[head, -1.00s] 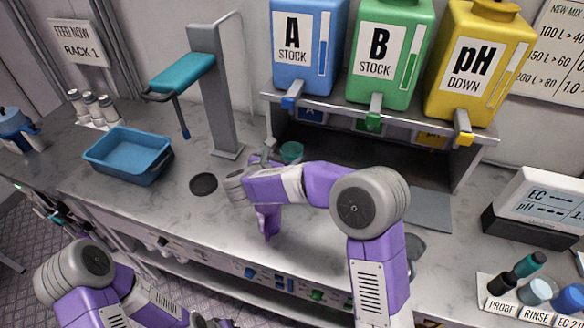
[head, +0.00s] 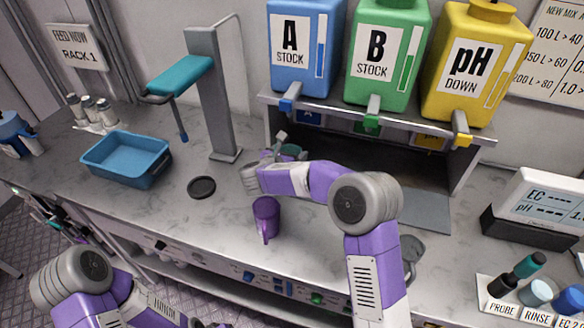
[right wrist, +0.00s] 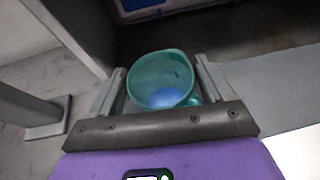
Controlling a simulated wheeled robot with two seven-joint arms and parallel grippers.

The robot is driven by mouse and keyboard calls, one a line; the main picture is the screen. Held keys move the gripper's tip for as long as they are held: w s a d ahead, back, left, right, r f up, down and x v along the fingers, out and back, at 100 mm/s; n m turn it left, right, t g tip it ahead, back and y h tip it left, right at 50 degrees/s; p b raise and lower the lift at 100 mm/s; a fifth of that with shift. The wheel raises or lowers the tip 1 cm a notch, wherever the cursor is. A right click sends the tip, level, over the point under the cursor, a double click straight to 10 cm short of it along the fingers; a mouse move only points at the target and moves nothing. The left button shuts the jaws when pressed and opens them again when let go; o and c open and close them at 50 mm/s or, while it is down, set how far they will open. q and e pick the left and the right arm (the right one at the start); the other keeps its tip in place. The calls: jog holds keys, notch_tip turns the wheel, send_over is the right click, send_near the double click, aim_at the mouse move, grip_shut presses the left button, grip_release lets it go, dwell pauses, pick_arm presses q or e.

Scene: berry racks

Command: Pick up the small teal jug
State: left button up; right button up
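The small teal jug (head: 291,149) stands on the counter just in front of the dosing shelf, partly hidden behind my right gripper (head: 278,149) in the head view. In the right wrist view the jug (right wrist: 162,75) is seen from above, with its mouth open, a blue patch inside and its handle at the lower right. The fingers of my right gripper (right wrist: 161,88) are apart, one on each side of the jug, with narrow gaps seeming to show. My left arm is at the bottom left of the head view; its gripper is not clearly visible.
A purple jug (head: 266,216) stands near the counter's front edge, below my right forearm. A black disc (head: 202,187), a blue tub (head: 108,159) and a grey stand (head: 212,95) are to the left. The shelf (head: 350,108) with stock tanks rises behind.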

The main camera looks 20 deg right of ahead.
jog(key=c, duration=1.2)
